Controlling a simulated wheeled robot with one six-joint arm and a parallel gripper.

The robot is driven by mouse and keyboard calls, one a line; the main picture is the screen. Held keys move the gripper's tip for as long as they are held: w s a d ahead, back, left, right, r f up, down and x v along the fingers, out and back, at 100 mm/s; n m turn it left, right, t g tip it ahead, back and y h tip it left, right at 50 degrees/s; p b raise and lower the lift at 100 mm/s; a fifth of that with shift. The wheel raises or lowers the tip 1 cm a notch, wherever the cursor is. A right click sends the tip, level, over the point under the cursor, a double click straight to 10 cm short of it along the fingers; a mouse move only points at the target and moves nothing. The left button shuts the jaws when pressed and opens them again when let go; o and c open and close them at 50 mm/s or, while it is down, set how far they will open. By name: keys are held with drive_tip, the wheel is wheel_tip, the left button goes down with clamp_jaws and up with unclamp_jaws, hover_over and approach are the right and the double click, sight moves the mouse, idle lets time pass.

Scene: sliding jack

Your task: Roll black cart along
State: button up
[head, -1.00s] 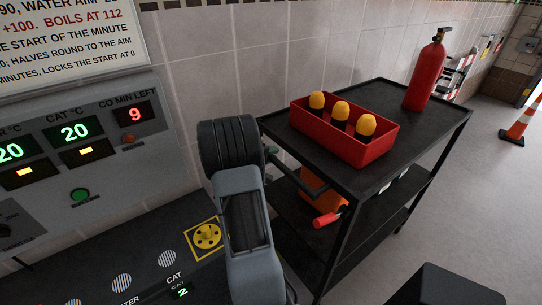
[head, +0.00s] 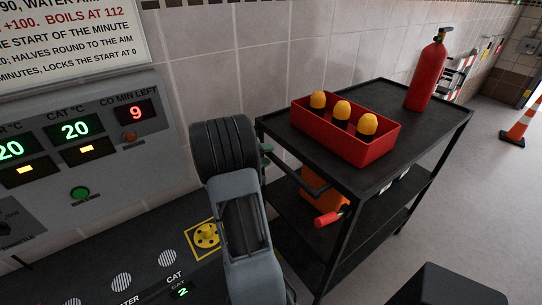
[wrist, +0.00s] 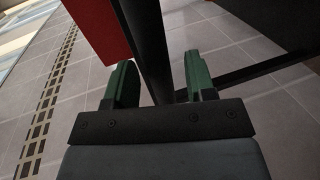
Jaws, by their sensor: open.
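The black cart (head: 385,176) stands right of centre in the head view, with a top deck, a lower shelf and a dark handle bar (head: 312,186) at its near left end. My gripper (head: 267,151) is at the handle's far end, mostly hidden behind my wrist. In the wrist view my gripper's green fingers (wrist: 160,82) are apart, with a dark bar (wrist: 150,45) of the cart showing between and beyond them. I cannot tell whether the fingers touch it.
A red bin (head: 340,148) with yellow-topped items and a red extinguisher (head: 427,78) stand on the cart. An orange object (head: 322,190) is on a lower level. A control panel (head: 70,150) is at left. Open floor lies right, with a traffic cone (head: 521,124).

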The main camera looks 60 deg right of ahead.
drive_tip(key=b+v, duration=0.2)
drive_tip(key=v, duration=0.9)
idle(0.3)
drive_tip(key=s+a+f+n+t+y, duration=0.1)
drive_tip(key=s+a+f+y, duration=0.2)
drive_tip(key=a, duration=0.4)
drive_tip(key=a+f+n+t+y, duration=0.2)
drive_tip(key=a+f+y, duration=0.2)
drive_tip(key=a+y, duration=0.15)
drive_tip(key=s+a+r+t+y, duration=0.1)
drive_tip(key=a+r+t+y, duration=0.1)
drive_tip(key=a, duration=0.7)
drive_tip(key=s+a+r+n+t+y, duration=0.1)
drive_tip(key=a+r+t+y, duration=0.2)
drive_tip(key=a, duration=0.7)
drive_tip(key=shift+s+a+r+n+t, duration=0.25)
drive_tip(key=shift+s+r+n+t, duration=0.1)
drive_tip(key=shift+r+t, duration=0.6)
drive_tip(key=shift+c, duration=0.3)
